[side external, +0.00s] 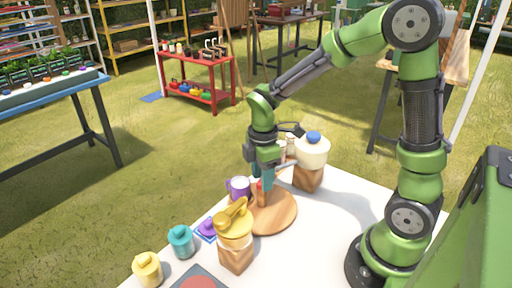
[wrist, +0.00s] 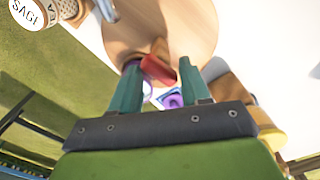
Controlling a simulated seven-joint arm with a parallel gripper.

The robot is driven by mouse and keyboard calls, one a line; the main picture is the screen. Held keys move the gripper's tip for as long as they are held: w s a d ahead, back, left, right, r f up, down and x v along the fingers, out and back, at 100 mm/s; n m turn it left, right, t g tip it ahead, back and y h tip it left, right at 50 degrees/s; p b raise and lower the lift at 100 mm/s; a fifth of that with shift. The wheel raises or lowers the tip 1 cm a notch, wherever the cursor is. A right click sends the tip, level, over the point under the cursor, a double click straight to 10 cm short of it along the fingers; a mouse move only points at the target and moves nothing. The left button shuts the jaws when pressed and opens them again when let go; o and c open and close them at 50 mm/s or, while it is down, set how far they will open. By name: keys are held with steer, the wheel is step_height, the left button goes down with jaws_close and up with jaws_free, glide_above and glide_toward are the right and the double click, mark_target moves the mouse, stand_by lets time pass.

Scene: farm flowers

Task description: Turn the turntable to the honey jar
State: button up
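The round wooden turntable (side external: 282,218) lies on the white table, and its disc also fills the top of the wrist view (wrist: 190,25). A red piece (wrist: 158,69) on a short wooden part shows at its near edge. My gripper (side external: 264,190) points down low over the turntable. In the wrist view my gripper (wrist: 158,78) has its two teal fingers apart, with the red piece between or just beyond the tips; contact is unclear. A golden-yellow jar (side external: 235,224) with a dipper-like piece on top stands on a wooden block, beside the turntable; no label is readable.
A white jar with a blue lid (side external: 312,152) stands on a wooden block behind. A purple mug (side external: 238,188) is close left of my gripper. A teal jar (side external: 180,241) and a small yellow jar (side external: 148,269) stand near the front. White table is clear right of the turntable.

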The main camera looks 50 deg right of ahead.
steer(key=m, duration=0.5)
steer(key=shift+m, duration=0.3)
step_height(320, 180, up, 17)
step_height(320, 180, down, 17)
steer(key=n, duration=0.6)
steer(key=shift+n, duration=0.3)
steer(key=shift+c, duration=0.2)
jaws_close()
stand_by(0.3)
